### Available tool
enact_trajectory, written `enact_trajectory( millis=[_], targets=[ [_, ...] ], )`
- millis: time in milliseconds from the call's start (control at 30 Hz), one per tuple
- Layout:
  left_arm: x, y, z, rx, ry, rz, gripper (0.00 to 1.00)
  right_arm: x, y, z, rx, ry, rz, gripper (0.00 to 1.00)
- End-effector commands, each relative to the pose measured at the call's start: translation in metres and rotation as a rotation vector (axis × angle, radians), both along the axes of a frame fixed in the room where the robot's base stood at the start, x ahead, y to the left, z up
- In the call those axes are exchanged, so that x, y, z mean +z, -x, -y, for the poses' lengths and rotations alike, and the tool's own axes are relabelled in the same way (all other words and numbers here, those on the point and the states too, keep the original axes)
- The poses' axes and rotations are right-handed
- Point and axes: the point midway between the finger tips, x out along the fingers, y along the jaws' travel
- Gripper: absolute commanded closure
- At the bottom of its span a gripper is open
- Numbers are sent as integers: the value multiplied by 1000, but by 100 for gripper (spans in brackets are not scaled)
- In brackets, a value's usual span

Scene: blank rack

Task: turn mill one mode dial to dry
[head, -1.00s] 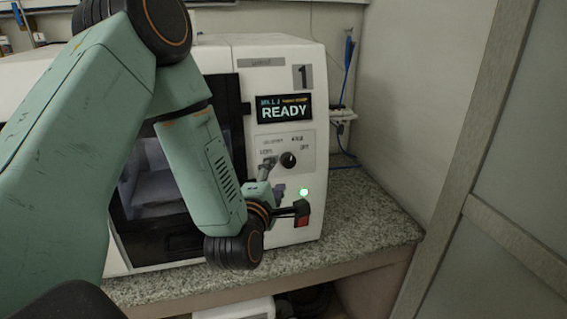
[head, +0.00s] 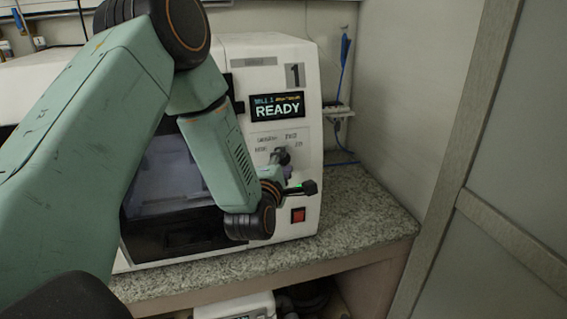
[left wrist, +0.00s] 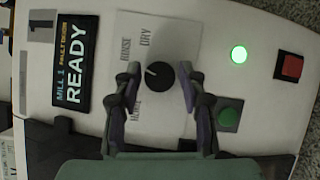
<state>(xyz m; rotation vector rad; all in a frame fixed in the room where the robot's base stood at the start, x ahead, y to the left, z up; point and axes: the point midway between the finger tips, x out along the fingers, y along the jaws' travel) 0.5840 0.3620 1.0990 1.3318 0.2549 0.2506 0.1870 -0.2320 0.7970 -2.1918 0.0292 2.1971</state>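Mill one (head: 265,60) is a white machine with a "1" label and a lit screen (head: 277,107) reading READY. Its black round mode dial (left wrist: 160,75) sits on a pale panel with printed labels, RINSE and DRY among them. The dial's white mark points to the left in the left wrist view. My left gripper (left wrist: 160,80) is open, with one finger on each side of the dial and gaps between fingers and dial. In the head view my left gripper (head: 282,165) covers most of the dial. My right gripper is not in view.
A red switch (head: 298,215), a lit green lamp (left wrist: 239,54) and a green button (left wrist: 229,115) are on the mill front near my gripper. The speckled counter (head: 375,215) is clear right of the mill. A wall and frame stand further right.

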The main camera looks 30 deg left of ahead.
Motion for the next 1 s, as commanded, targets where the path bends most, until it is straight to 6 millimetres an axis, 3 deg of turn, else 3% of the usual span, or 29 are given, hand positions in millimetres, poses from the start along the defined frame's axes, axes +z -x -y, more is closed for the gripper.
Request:
enact_trajectory(
  millis=[400,1000],
  targets=[
    [-1,1,0,1,2,-2,97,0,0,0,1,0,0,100],
    [0,0,2,-8,-8,-12,98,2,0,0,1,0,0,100]
  ],
)
